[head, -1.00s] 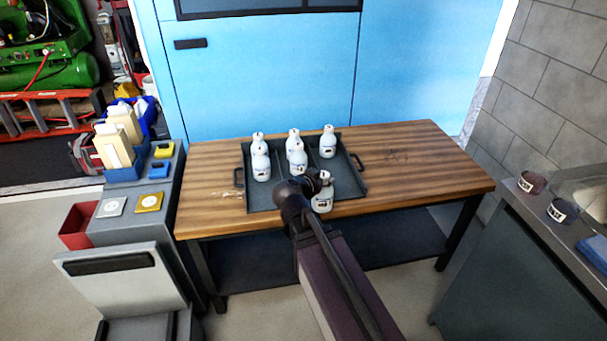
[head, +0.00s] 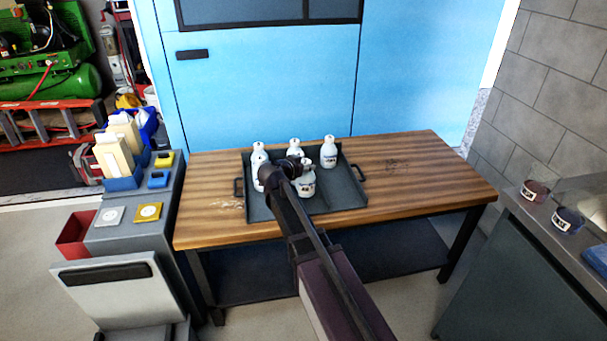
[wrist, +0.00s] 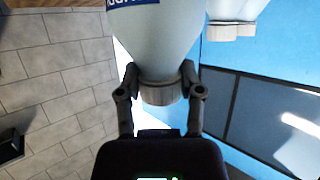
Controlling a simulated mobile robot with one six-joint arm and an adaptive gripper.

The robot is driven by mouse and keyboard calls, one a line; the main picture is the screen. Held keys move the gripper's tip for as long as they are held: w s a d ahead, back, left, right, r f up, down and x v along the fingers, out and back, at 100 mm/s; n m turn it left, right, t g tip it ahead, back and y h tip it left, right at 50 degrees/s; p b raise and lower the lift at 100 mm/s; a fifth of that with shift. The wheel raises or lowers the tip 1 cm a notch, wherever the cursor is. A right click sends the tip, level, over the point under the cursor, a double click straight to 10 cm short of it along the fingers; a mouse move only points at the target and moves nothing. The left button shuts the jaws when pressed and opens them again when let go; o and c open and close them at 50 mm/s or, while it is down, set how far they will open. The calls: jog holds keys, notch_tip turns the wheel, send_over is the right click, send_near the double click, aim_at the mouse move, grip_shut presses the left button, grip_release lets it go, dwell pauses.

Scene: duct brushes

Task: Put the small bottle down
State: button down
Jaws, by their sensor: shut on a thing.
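My gripper (head: 297,166) is over the middle of the dark tray (head: 345,203) on the wooden table. It is shut on the cap end of a small white bottle (head: 307,185); the wrist view shows both fingers (wrist: 161,88) on either side of the grey cap, below the bottle's pale body (wrist: 160,38) in that picture. The held bottle looks upright in the head view. I cannot tell whether its base touches the tray. Other white bottles stand in the tray: one at right (head: 329,153), one at back middle (head: 296,147), and two at left (head: 258,160), partly covered by my arm.
Bare tabletop (head: 420,180) lies right of the tray. A grey cart (head: 125,230) with boxes stands left. A grey counter (head: 530,240) with two small labelled tubs is at right. In the wrist view another bottle (wrist: 232,25) is close to the held one.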

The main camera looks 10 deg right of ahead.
jog(key=shift+w+a, duration=0.15)
jog(key=shift+w, duration=0.5)
jog(key=shift+f, duration=0.15)
jog(key=shift+f+b, duration=1.65)
jog(key=shift+b, duration=0.15)
jog(key=shift+f, duration=0.2)
jog(key=shift+c, duration=1.2)
grip_release()
jog(key=shift+r, duration=0.1)
jog(key=shift+r, duration=0.15)
